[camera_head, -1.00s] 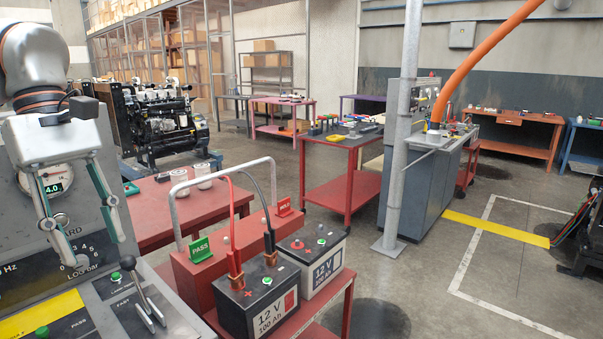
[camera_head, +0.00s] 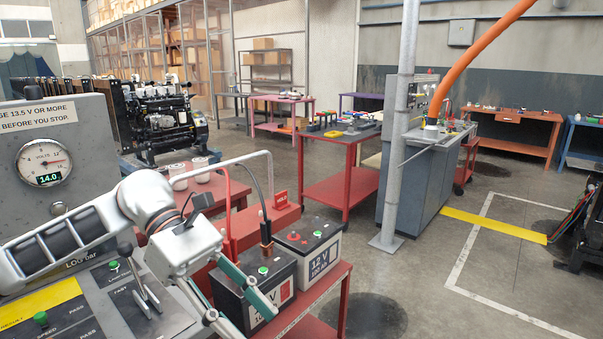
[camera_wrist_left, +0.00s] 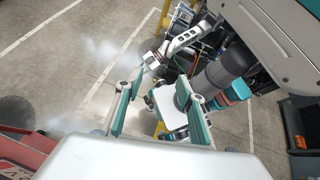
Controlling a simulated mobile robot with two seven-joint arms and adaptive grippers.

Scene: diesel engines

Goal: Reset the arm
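My left arm comes in from the left in the head view and reaches across the control console. Its gripper (camera_head: 244,318) points down in front of the 12 V batteries, fingers spread with nothing between them. In the left wrist view the two teal-and-grey fingers (camera_wrist_left: 162,112) are also apart and empty, over the floor. Parts of my other arm appear beyond them in that view. What seems to be my right gripper (camera_wrist_left: 168,50) is small and cluttered there, so I cannot tell its state. It is out of the head view.
The console (camera_head: 60,140) has a voltmeter (camera_head: 43,163) reading 14.0 and levers (camera_head: 147,297). Two batteries, a near one (camera_head: 235,297) and a far one (camera_head: 312,248), stand on a red cart (camera_head: 345,290). A grey pole (camera_head: 398,130) stands right of centre.

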